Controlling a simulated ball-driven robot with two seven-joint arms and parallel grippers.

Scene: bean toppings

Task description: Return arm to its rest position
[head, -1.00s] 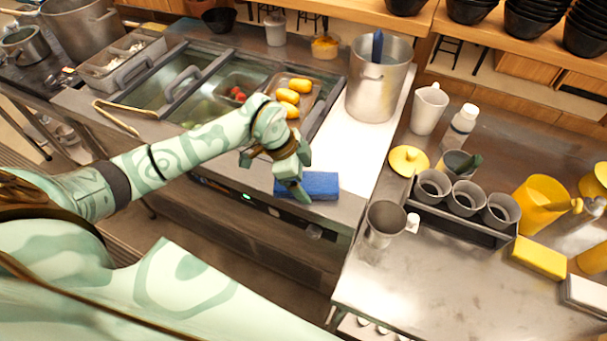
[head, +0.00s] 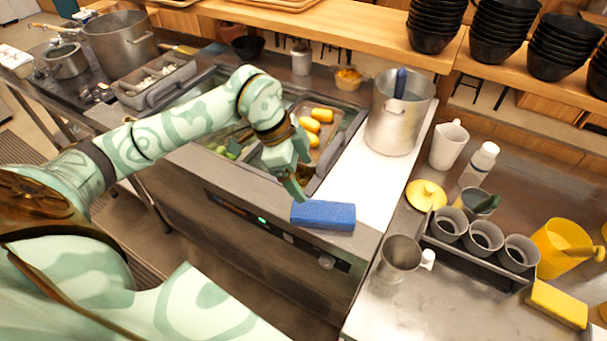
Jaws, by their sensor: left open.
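My left arm comes in from the left, patterned in pale green. My left gripper (head: 297,190) points down over the front edge of the counter, just left of and above a blue sponge-like block (head: 323,216). The gripper is open and nothing shows in it. I cannot tell whether a fingertip touches the block. The block lies at the front edge of the white counter board (head: 372,190). My right gripper is not in view.
A tall metal pot (head: 398,125) stands behind the block. A tray with yellow pieces (head: 312,125) lies behind the gripper. At right are a metal cup (head: 399,262), a rack of grey cups (head: 480,262) and a yellow block (head: 558,302). Stacked black bowls (head: 500,28) sit on the back shelf.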

